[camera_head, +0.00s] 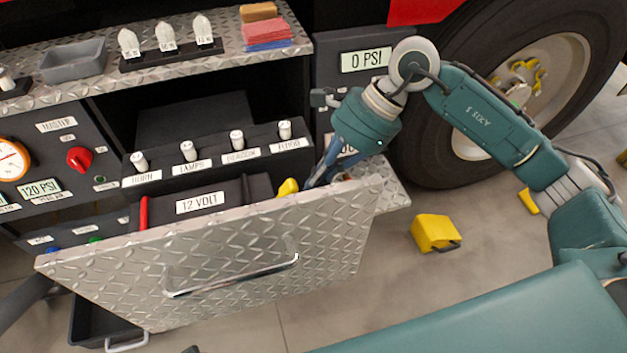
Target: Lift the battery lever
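The battery box, labelled "12 VOLT" (200,202), sits behind the diamond-plate panel (210,255), which has a long bar handle (235,278). A red upright piece (143,213) stands at the box's left end and a yellow piece (287,187) at its right end. I cannot tell which of these is the battery lever. My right gripper (316,180) points down just right of the yellow piece. Its fingertips are partly hidden behind the panel's top edge, so its opening and any contact are unclear. My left gripper is not in view.
A row of switches (188,151) stands behind the battery box. A red knob (80,157) and a gauge (12,160) are at left. A grey tray (73,60) lies on the upper ledge. A wheel (530,90) and yellow chock (435,233) are at right.

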